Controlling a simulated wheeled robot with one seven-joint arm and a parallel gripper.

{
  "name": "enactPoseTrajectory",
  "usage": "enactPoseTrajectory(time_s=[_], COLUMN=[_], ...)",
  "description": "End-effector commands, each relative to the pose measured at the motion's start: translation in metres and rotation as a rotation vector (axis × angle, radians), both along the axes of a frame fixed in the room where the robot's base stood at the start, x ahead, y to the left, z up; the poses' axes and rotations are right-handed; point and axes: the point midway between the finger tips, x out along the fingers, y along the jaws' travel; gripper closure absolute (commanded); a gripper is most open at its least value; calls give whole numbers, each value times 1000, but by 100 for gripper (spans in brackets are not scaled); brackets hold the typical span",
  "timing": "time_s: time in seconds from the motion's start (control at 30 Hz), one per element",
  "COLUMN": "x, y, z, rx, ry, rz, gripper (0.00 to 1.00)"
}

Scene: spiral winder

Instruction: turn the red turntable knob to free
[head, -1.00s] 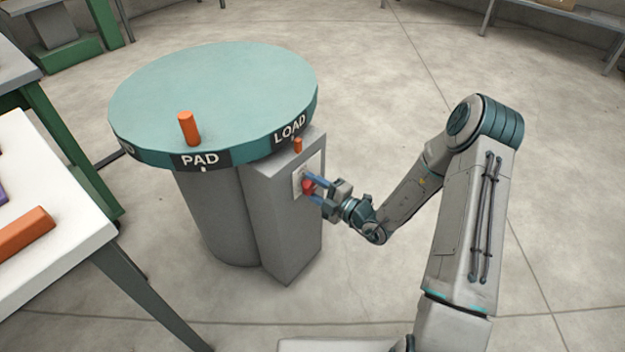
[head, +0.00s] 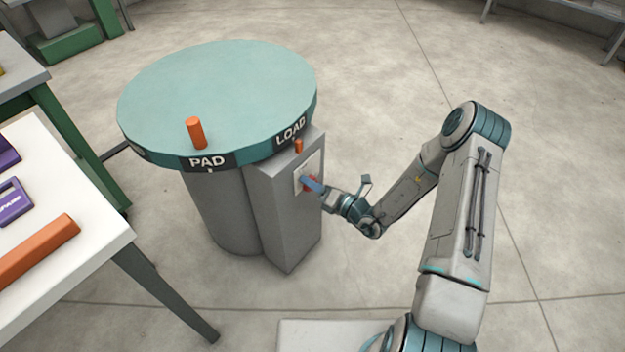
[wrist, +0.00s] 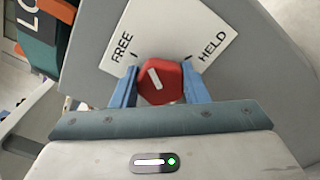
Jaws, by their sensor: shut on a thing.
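The red knob (wrist: 160,82) is on a white plate (wrist: 172,30) marked FREE at left and HELD at right in the wrist view. Its white pointer line leans up and left, toward the FREE side, a little short of lining up with the FREE tick. My gripper (wrist: 160,90) is shut on the knob, one blue finger on each side. In the head view my gripper (head: 313,184) reaches the plate on the grey box from the right, and the fingers partly hide the knob.
The teal turntable (head: 215,95) carries an orange peg (head: 196,133) and PAD and LOAD labels. A small orange piece (head: 298,146) stands above the plate. A white table (head: 85,255) with orange and purple parts is at left.

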Motion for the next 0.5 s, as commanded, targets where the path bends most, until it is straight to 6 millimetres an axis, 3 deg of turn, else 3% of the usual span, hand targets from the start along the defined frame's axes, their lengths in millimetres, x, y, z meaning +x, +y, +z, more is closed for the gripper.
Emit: enactPoseTrajectory(time_s=[0.5], x=[0], y=[-1], z=[1], rx=[-271], ry=[-342], rz=[-4], gripper=[82])
